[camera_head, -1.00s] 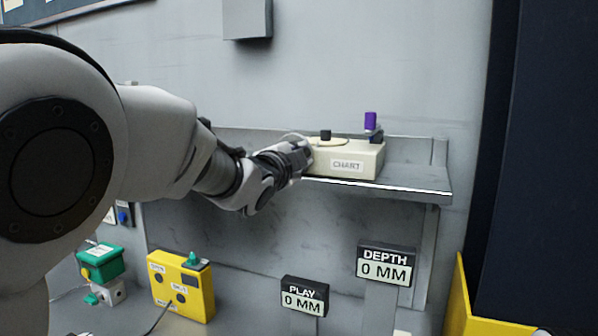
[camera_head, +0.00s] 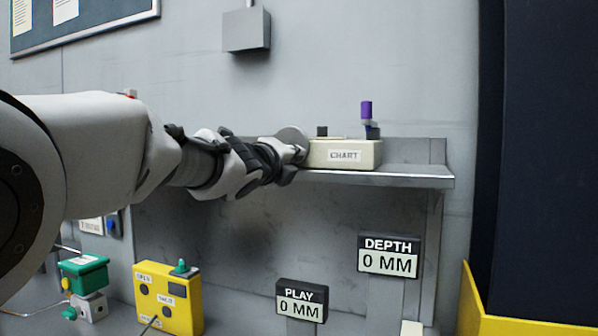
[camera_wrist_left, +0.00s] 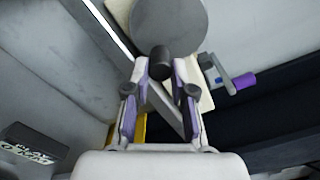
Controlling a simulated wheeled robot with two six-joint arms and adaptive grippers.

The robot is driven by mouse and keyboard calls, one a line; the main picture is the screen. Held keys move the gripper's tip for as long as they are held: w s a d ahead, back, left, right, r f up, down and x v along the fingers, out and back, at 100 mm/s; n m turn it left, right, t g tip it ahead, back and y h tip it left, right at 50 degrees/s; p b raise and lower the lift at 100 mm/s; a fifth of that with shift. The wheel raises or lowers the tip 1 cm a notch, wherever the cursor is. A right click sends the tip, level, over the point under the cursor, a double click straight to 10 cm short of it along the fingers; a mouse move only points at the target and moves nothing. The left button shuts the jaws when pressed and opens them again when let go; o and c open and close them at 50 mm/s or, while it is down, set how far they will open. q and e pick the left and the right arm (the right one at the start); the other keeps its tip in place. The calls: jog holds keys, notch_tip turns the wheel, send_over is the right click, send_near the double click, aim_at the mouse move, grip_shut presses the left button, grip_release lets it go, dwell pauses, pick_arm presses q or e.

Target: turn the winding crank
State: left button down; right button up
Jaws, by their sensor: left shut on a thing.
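The winding crank with its upright purple handle (camera_head: 366,110) stands at the right end of the cream CHART box (camera_head: 343,154) on the shelf. In the left wrist view the purple handle (camera_wrist_left: 241,82) is right of my fingers, apart from them. My left gripper (camera_head: 290,158) is at the box's left end. It is shut on the dark knob (camera_wrist_left: 160,62) of a grey disc (camera_wrist_left: 168,22). The disc (camera_head: 293,138) also shows tilted at the gripper's tip in the head view. A black post (camera_head: 322,131) stands on the box top. My right gripper is out of view.
The grey shelf (camera_head: 420,178) has free room right of the box. Below are the DEPTH display (camera_head: 388,257) and PLAY display (camera_head: 301,300), both reading 0 MM. A yellow button box (camera_head: 168,300) and a green-topped device (camera_head: 83,272) stand lower left.

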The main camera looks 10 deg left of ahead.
aim_at(278, 135)
pick_arm(q)
jog(key=shift+w+a+r+m+b, duration=0.15)
jog(key=shift+a+r+m+b, duration=0.85)
jog(key=shift+m, duration=4.85)
jog(key=shift+w+a+r+m+b, duration=0.2)
jog(key=shift+a+r+m+b, duration=0.8)
jog(key=shift+m, duration=4.8)
jog(key=shift+w+a+r+m+b, duration=0.3)
jog(key=shift+m+b, duration=1.2)
jog(key=shift+m, duration=4.35)
jog(key=shift+s+a, duration=0.15)
jog(key=c, duration=1)
grip_release()
